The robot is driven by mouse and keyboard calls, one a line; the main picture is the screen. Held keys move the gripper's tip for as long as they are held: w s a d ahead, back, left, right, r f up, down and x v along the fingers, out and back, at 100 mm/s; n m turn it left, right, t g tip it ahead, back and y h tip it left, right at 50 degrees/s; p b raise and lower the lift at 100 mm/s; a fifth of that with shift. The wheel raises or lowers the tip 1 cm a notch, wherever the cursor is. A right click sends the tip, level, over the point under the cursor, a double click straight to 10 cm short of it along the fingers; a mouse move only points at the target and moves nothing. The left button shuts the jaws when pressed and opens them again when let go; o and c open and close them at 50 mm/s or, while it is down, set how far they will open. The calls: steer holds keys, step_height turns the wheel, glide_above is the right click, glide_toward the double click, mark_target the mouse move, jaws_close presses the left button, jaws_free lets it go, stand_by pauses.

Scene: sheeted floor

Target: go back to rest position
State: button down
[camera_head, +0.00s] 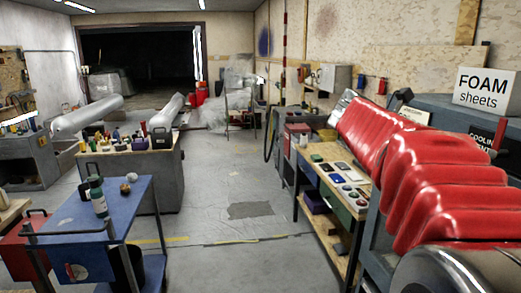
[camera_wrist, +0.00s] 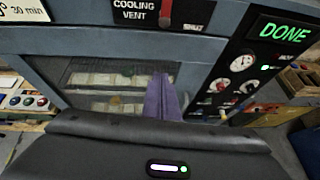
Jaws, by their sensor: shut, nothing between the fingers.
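My gripper (camera_wrist: 162,96) shows in the wrist view as purplish fingers, closed together and empty. It points at the front of a grey-blue machine (camera_wrist: 60,45) with a window. Whether the fingertips touch the window, I cannot tell. Behind the window (camera_wrist: 105,80) lie pale items on racks. My red-covered arm fills the right side of the head view, and the gripper is hidden there.
The machine has a green DONE display (camera_wrist: 284,32) and gauges. A white FOAM box (camera_head: 487,90) sits atop it. A bench (camera_head: 330,185) with coloured items stands left of my arm. The middle floor is clear.

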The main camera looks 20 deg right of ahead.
steer(key=w+a+f+m+t+y, duration=0.1)
steer(key=a+f+m+t+y, duration=0.45)
steer(key=a+f+m, duration=0.9)
steer(key=s+a+f+t+y, duration=0.1)
steer(key=s+a+f+y, duration=0.1)
steer(key=a, duration=0.6)
steer(key=s+a+f+t+y, duration=0.1)
steer(key=a+f, duration=0.3)
steer(key=a, duration=0.5)
steer(key=s+a+f+t+y, duration=0.1)
steer(key=s+a+f+y, duration=0.2)
steer(key=a, duration=0.5)
steer(key=shift+s+a+f, duration=0.25)
steer(key=shift+s, duration=0.1)
steer(key=shift+y, duration=0.25)
